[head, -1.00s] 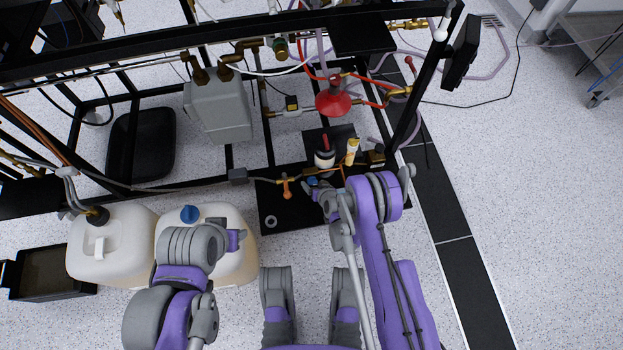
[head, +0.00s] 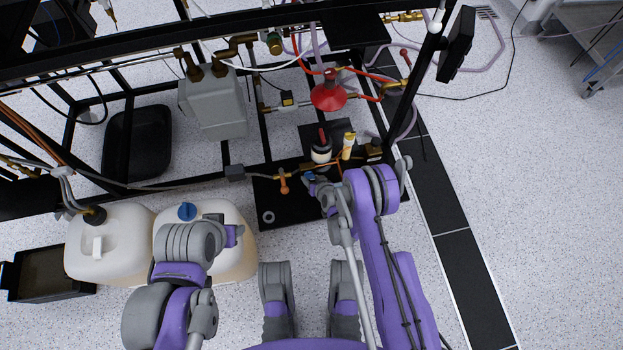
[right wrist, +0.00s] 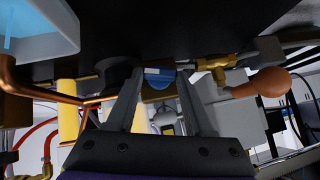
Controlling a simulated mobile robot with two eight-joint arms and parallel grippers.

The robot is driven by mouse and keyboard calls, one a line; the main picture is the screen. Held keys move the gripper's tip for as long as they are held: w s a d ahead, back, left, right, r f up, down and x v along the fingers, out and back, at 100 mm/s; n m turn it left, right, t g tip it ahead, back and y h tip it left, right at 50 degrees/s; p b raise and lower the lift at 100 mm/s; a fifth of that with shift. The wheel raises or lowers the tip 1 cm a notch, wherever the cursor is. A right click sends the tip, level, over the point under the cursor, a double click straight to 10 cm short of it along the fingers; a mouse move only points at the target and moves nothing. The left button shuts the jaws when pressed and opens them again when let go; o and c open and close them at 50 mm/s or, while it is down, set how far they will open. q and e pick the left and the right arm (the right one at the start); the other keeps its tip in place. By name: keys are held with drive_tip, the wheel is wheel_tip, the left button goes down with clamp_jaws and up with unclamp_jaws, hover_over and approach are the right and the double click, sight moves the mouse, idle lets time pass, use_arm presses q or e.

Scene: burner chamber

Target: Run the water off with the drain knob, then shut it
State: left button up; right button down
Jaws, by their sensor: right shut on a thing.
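A small blue knob (right wrist: 160,77) sits between the two fingertips of my right gripper (right wrist: 158,80) in the right wrist view, and the fingers are shut on it. In the head view the blue knob (head: 309,177) shows only partly at the tip of my right gripper (head: 318,184), beside the black plate. A pale tray (right wrist: 40,30) with blue water in it shows at the top left of the right wrist view. My left gripper (head: 234,236) is over the right white canister, and I cannot see its fingers clearly.
An orange handle (head: 284,184) on a brass fitting is close to the left of my right gripper. A white bottle with a red top (head: 321,152) and a yellow-handled part (head: 348,145) stand just behind. Two white canisters (head: 110,255) are at the left. Black frame bars surround the area.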

drive_tip(key=shift+d, duration=0.1)
drive_tip(key=m+y, duration=0.1)
drive_tip(key=y, duration=0.2)
drive_tip(key=shift+w+d+f+m, duration=0.2)
drive_tip(key=shift+d+m, duration=0.1)
drive_tip(key=shift+m, duration=0.1)
drive_tip(key=shift+d+f+m+y, duration=0.1)
drive_tip(key=shift+m+y, duration=0.5)
drive_tip(key=shift+y, duration=0.4)
drive_tip(key=shift+c, duration=1.4)
unclamp_jaws()
drive_tip(key=shift+s, duration=0.1)
